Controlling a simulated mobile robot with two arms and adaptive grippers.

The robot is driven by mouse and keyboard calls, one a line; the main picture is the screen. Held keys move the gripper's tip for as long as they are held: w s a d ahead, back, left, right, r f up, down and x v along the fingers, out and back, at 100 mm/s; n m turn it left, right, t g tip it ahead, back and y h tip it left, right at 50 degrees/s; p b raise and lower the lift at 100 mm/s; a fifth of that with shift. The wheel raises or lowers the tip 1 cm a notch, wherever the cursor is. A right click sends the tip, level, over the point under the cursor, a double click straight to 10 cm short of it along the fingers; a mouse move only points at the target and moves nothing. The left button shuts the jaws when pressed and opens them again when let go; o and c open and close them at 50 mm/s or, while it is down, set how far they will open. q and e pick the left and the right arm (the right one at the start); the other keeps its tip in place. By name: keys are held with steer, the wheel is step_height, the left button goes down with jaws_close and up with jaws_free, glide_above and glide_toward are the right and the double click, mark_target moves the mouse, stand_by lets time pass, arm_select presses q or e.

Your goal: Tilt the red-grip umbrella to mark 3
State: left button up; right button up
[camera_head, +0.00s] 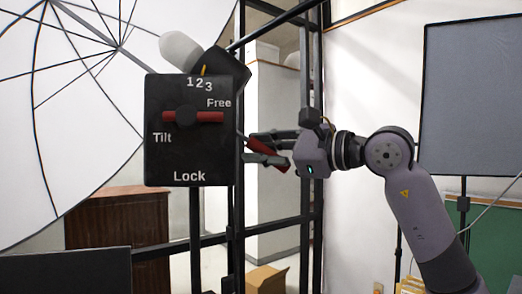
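The black panel (160,103) of the umbrella stands upright left of centre, with the words Tilt, Free and Lock. A red bar (207,117) with a dark hub lies level across it. Above are the marks 1, 2 and 3 (208,86); a small yellow pointer (204,70) sits just over them, nearest 2 and 3. A red grip (268,154) slants down to the right beside the panel. My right gripper (254,143) comes from the right with its fingers apart, one above and one below the grip; contact is unclear. My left gripper is out of view.
A white umbrella canopy (55,120) fills the left. Black frame posts (305,210) stand behind my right gripper. A grey panel (473,95) on a stand is at the right. A wooden cabinet (125,217) and a cardboard box (267,278) are lower down.

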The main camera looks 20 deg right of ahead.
jaws_close()
stand_by(0.3)
steer(key=f+b, duration=0.1)
steer(key=b, duration=0.1)
steer(key=a+f+m+t+b, duration=0.1)
steer(key=b, duration=0.2)
steer(key=a+f+m+t+y+b, duration=0.1)
steer(key=b, duration=0.1)
steer(key=shift+w+f, duration=0.1)
steer(key=shift+w, duration=0.1)
steer(key=shift+o, duration=2.3)
jaws_free()
steer(key=shift+d, duration=0.1)
